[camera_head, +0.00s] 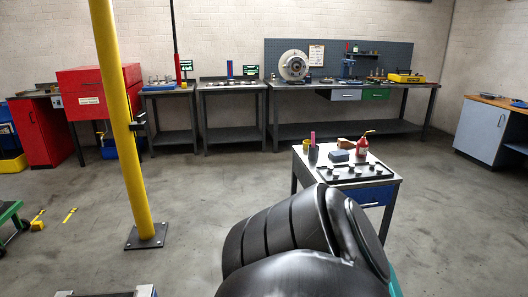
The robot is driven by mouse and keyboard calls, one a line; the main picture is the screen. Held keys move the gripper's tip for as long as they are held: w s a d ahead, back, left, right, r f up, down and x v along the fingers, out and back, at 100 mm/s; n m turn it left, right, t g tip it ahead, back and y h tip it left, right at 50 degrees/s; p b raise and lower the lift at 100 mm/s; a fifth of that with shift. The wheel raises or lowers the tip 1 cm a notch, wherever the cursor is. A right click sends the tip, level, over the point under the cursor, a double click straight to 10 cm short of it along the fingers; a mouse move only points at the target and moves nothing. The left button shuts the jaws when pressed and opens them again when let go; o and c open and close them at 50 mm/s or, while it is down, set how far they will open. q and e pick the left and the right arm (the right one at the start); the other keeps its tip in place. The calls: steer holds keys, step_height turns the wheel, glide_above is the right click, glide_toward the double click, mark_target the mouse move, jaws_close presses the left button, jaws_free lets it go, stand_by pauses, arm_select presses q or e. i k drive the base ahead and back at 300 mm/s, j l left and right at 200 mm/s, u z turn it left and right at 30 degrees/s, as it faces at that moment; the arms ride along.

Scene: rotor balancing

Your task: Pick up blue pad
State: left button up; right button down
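A small blue block that looks like the blue pad (338,155) lies on top of the small work cart (389,179), right of centre. It sits between a dark cup (313,154) with a pink item in it and a red oil can (362,149). A brown-handled item lies just behind it. Neither of my grippers shows. A large black rounded part, apparently one of my own arm links, fills the lower middle and hides part of the cart's front.
A black tray with several pale knobs (354,172) lies at the cart's front. A yellow post (124,120) stands left on a dark floor plate. Workbenches (350,86) line the back wall. A grey cabinet (480,130) stands at right. The floor around the cart is mostly clear.

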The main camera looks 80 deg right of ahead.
mark_target(339, 154)
steer(key=z, duration=3)
steer(key=l+z, duration=0.15)
steer(key=i+l, duration=0.7)
steer(key=i+l+u, duration=0.1)
steer(key=i+l, duration=1.3)
steer(key=l, duration=0.2)
steer(key=u, duration=0.05)
